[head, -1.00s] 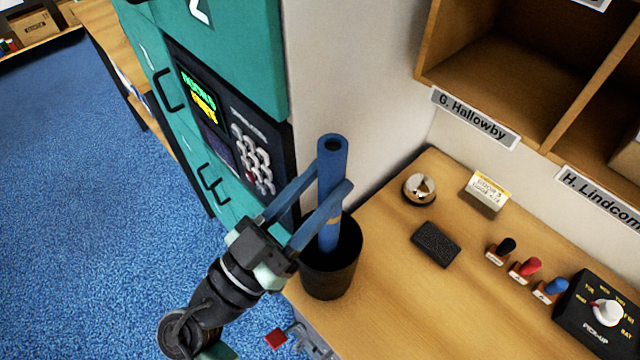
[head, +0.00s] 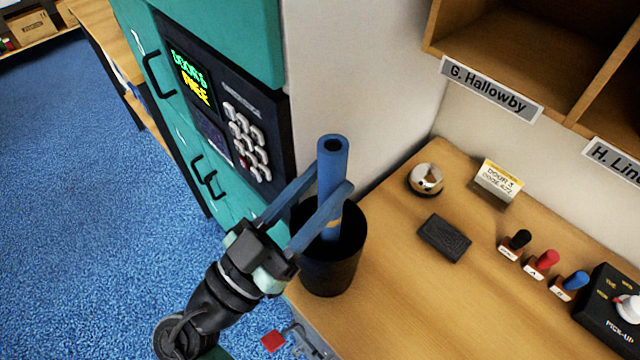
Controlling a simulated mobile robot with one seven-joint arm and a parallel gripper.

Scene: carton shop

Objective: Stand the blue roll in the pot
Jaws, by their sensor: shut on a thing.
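The blue roll (head: 332,165) is upright in the head view, with a dark hole in its top end and a tan band lower down. My gripper (head: 333,187) has its two long blue fingers on either side of the roll and is shut on it. The black pot (head: 331,273) stands on the wooden counter near its left end. The roll's lower part is inside the pot's mouth. Its bottom end is hidden, so I cannot tell whether it touches the pot's floor.
A teal locker with a keypad panel (head: 238,137) stands close behind and left of the pot. Right on the counter (head: 400,300) are a bell (head: 426,180), a dark pad (head: 444,238), a small card (head: 498,181), several stamps (head: 542,262) and a dial box (head: 612,305). Pigeonholes hang above.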

